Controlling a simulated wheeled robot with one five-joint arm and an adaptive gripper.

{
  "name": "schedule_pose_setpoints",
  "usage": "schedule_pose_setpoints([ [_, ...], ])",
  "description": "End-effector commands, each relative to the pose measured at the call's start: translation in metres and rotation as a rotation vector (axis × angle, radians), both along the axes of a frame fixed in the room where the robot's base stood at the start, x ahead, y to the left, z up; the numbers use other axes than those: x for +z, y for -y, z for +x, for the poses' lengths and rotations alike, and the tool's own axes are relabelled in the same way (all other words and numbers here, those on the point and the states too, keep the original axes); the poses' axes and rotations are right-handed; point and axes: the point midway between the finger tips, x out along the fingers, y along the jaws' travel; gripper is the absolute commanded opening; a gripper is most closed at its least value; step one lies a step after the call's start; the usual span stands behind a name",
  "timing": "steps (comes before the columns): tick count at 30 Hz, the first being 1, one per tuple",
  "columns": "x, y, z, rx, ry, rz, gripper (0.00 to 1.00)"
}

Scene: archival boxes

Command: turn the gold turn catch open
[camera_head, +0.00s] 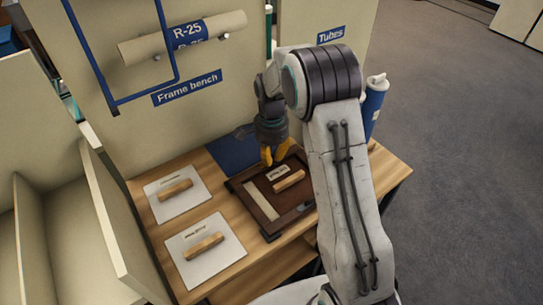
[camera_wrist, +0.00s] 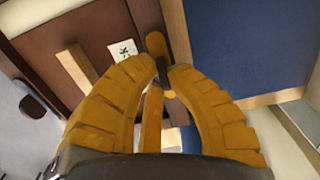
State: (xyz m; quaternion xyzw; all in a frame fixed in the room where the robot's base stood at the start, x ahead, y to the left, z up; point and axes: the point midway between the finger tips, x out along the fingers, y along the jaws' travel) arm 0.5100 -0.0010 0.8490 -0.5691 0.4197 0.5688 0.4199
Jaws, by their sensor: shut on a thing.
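The gold turn catch (camera_wrist: 157,44) shows in the wrist view as a rounded gold tab rising from between my fingertips, at the edge of a dark brown wooden frame. My gripper (camera_wrist: 166,72) has its two yellow fingers shut on the catch, and the fingertips hide part of it. In the head view my gripper (camera_head: 276,160) reaches down to the far edge of the dark frame (camera_head: 236,188), which lies on the wooden bench. The catch cannot be made out there behind the fingers.
On the frame are a wooden block (camera_head: 289,181), a small label and a cream strip (camera_head: 262,200). Two white cards (camera_head: 170,205) with wooden blocks lie left on the bench (camera_head: 155,235). A blue mat (camera_head: 229,151) lies behind the frame. A panel rises behind the bench.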

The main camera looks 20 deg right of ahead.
Motion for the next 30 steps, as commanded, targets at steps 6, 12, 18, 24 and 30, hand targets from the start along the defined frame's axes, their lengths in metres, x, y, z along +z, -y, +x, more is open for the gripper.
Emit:
schedule_pose_setpoints([
  [6, -0.0011, -0.0001, -0.0009, -0.002, -0.003, 0.000, 0.00],
  [12, -0.0011, 0.0000, -0.0007, -0.001, -0.003, 0.000, 0.21],
  [18, -0.0006, 0.0000, -0.0004, -0.001, -0.001, 0.000, 0.39],
  [24, -0.0002, 0.0000, -0.0001, 0.000, -0.001, 0.000, 0.40],
  [30, 0.0077, 0.0001, 0.0007, 0.000, 0.002, 0.000, 0.40],
])
